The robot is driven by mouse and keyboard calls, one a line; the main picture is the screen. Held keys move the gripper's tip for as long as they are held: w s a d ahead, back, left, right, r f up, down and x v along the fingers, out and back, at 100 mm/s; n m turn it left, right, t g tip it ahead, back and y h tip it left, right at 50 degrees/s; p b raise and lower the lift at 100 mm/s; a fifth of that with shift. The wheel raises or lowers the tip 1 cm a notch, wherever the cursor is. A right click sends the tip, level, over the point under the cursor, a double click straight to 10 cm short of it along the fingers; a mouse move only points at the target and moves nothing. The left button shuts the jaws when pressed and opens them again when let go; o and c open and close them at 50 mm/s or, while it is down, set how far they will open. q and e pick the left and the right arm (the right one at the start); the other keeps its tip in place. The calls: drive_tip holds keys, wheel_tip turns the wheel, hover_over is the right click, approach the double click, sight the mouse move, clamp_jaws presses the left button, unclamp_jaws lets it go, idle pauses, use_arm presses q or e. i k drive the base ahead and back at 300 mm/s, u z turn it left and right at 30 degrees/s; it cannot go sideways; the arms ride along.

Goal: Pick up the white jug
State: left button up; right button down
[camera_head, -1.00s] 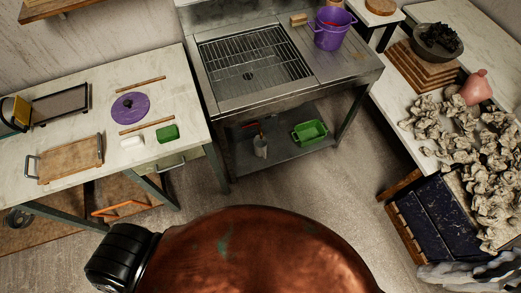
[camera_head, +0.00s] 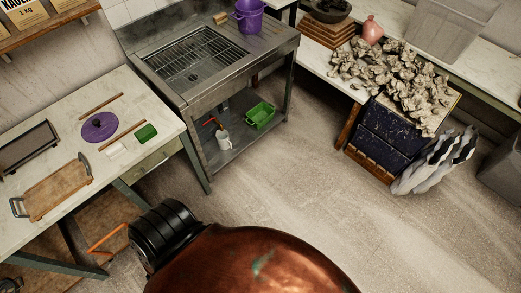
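A small white jug (camera_head: 223,141) stands on the lower shelf of the metal sink unit (camera_head: 190,98). Something with a red part (camera_head: 212,121) sticks up at the jug, and I cannot tell whether it is inside it or behind it. A green tray (camera_head: 260,115) lies on the same shelf to the right of the jug. Neither of my grippers is in view.
A marble table (camera_head: 150,88) stands on the left, with a purple disc (camera_head: 100,126) and sticks on it. A purple bucket (camera_head: 248,15) stands on the sink top. A dark blue cabinet (camera_head: 385,138) is at right. The floor (camera_head: 300,185) between is clear.

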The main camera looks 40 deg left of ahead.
sight(223, 138)
drive_tip(key=z, duration=0.4)
drive_tip(key=i, duration=1.45)
drive_tip(key=u, duration=1.45)
drive_tip(key=i, duration=0.7)
drive_tip(key=u, duration=0.8)
